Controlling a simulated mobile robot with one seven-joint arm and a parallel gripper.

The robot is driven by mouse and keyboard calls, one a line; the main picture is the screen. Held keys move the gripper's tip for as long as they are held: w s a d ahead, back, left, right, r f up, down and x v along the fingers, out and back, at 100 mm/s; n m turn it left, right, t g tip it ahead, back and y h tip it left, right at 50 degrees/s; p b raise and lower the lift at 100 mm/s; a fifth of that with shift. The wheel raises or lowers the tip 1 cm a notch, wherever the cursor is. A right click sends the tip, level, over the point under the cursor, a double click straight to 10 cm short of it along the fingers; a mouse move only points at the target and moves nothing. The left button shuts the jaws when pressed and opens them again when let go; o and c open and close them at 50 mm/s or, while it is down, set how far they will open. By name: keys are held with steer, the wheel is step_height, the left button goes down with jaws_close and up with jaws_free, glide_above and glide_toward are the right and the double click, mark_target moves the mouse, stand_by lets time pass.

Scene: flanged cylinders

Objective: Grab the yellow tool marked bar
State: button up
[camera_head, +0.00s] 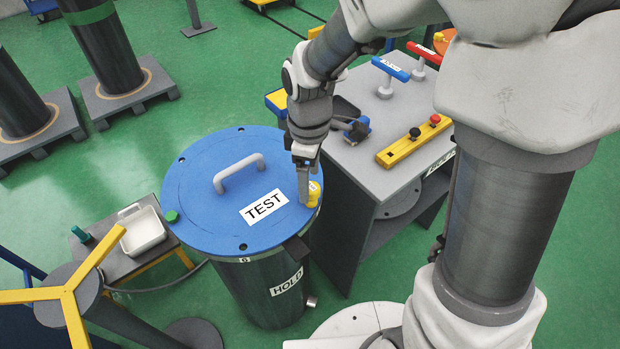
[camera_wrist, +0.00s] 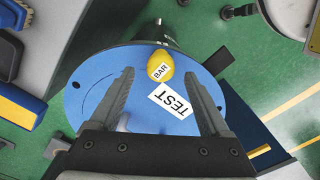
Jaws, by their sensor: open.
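The yellow tool (camera_head: 314,191) stands near the right edge of the blue lid (camera_head: 205,190) on the dark cylinder. In the wrist view the yellow tool (camera_wrist: 163,60) shows a white label reading BAR. My gripper (camera_head: 304,190) points down over the right side of the lid, right beside the yellow tool, and partly covers it in the head view. In the wrist view its two fingers are spread, with the tool seen ahead between and beyond their tips. Nothing is held. I cannot tell whether a finger touches the tool.
A grey lift handle (camera_head: 238,172) and a TEST label (camera_head: 264,207) are on the lid. A grey cabinet (camera_head: 375,160) with T-handles and a yellow button box (camera_head: 415,141) stands close on the right. A small table with a white tray (camera_head: 143,230) is at left.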

mark_target(311, 200)
step_height(311, 200, down, 3)
steer(key=shift+f+b, duration=0.2)
steer(key=shift+b, duration=0.1)
steer(key=shift+c, duration=0.2)
jaws_close()
